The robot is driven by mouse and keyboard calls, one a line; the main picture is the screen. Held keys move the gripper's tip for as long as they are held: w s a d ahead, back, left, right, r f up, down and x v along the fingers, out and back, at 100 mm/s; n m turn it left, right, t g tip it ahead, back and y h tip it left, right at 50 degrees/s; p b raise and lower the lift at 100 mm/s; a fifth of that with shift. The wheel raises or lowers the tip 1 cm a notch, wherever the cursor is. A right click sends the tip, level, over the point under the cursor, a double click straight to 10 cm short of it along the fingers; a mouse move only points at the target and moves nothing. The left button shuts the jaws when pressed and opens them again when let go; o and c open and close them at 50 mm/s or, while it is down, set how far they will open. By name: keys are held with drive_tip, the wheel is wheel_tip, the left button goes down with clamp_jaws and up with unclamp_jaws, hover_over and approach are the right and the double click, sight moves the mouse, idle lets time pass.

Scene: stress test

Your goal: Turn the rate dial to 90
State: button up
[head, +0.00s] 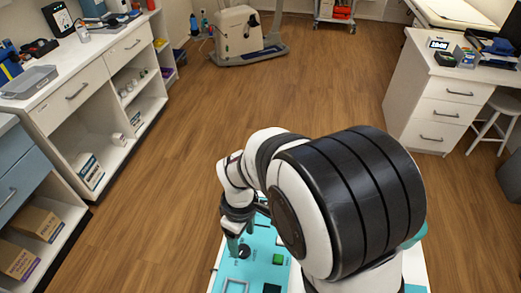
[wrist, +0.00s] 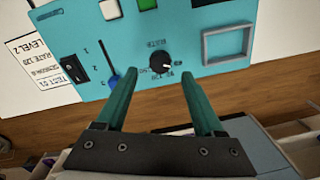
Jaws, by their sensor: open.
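The round black dial (wrist: 161,62) sits on a teal panel (wrist: 205,74), with small markings around it that are too blurred to read. In the wrist view my gripper (wrist: 156,74) is open, one green finger on each side below the dial, with nothing between them. I cannot tell whether the fingers touch the panel, nor which number the dial points to. In the head view my gripper (head: 232,247) is low over the panel (head: 262,243), close to the dark dial (head: 244,252).
A black rocker switch (wrist: 74,68) and a blue lever (wrist: 115,79) are left of the dial. A green button (wrist: 146,5) and grey frame (wrist: 228,43) are also on the panel. A white card (wrist: 46,62) appears to read "RATE 120" and "LEVEL 2". Wooden floor (head: 200,105) surrounds the station.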

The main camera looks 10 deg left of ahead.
sight(243, 249)
wheel_tip(243, 249, down, 4)
drive_tip(key=shift+s+f, duration=0.1)
drive_tip(key=shift+f, duration=0.1)
clamp_jaws()
idle(0.4)
